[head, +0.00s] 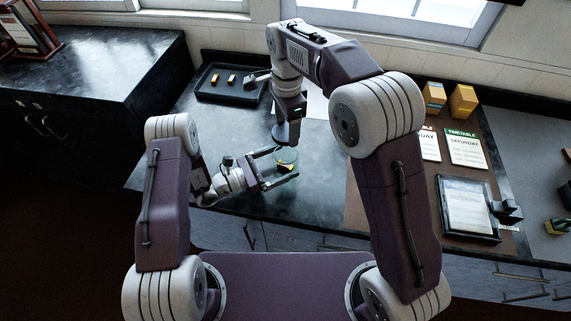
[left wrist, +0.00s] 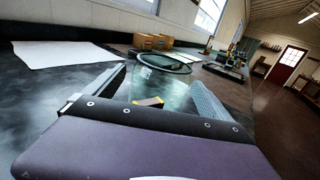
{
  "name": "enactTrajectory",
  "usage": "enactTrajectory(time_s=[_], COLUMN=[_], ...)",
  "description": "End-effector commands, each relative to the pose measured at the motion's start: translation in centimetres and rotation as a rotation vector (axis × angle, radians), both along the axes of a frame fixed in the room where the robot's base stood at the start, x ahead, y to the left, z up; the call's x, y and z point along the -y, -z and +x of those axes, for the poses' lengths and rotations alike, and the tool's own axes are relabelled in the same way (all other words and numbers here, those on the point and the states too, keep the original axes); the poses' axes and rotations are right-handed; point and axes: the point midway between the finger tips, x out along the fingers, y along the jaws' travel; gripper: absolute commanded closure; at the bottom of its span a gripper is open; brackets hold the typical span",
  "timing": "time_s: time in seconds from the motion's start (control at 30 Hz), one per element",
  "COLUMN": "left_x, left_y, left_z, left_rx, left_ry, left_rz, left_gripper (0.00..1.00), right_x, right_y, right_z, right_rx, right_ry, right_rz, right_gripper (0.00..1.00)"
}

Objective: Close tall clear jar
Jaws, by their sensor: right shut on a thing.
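The tall clear jar (head: 288,157) stands on the dark counter near its front edge, with a small yellow-and-black item (head: 285,167) showing in or through it. In the left wrist view its round rim (left wrist: 165,62) is uncovered. My left gripper (head: 283,164) is open, with its two fingers apart on either side of the jar; I cannot tell whether they touch the glass. My right gripper (head: 288,122) points down above the jar. It is shut on a dark round piece (head: 286,133), apparently the lid, held over the rim. The right fingers are mostly hidden.
A black tray (head: 205,94) with small yellow items lies at the back left. White paper (head: 316,106) lies behind the jar. Yellow boxes (head: 462,102), timetable sheets (head: 464,148) and a framed sheet (head: 467,205) are at the right. Counter left of the jar is clear.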

Motion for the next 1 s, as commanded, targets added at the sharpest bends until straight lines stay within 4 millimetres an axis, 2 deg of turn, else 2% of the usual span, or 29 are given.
enactTrajectory(time_s=[0.03,0.3,0.33,0.43,0.7,1.0], left_x=[0.0,0.0,0.0,0.0,0.0,0.0], left_y=[0.0,0.0,0.0,0.0,0.0,0.0], left_z=[0.0,0.0,0.0,0.0,0.0,0.0], left_rx=[0.000,0.000,0.000,0.000,0.000,0.000], left_ry=[0.000,0.000,0.000,0.000,0.000,0.000], left_rz=[0.000,0.000,0.000,0.000,0.000,0.000], left_gripper=[0.22,0.97,1.00,1.00,1.00,1.00], right_x=[0.0,0.0,0.0,0.0,0.0,0.0], right_y=[0.0,0.0,0.0,0.7,4.5,5.0], right_z=[0.0,0.0,0.0,0.0,-0.1,0.0], right_rx=[0.000,0.000,0.000,-0.002,-0.002,0.000], right_ry=[0.000,0.000,0.000,0.000,0.000,0.000], right_rz=[0.000,0.000,0.000,-0.001,-0.002,-0.001], right_gripper=[0.71,0.71,0.71,0.71,0.71,0.71])
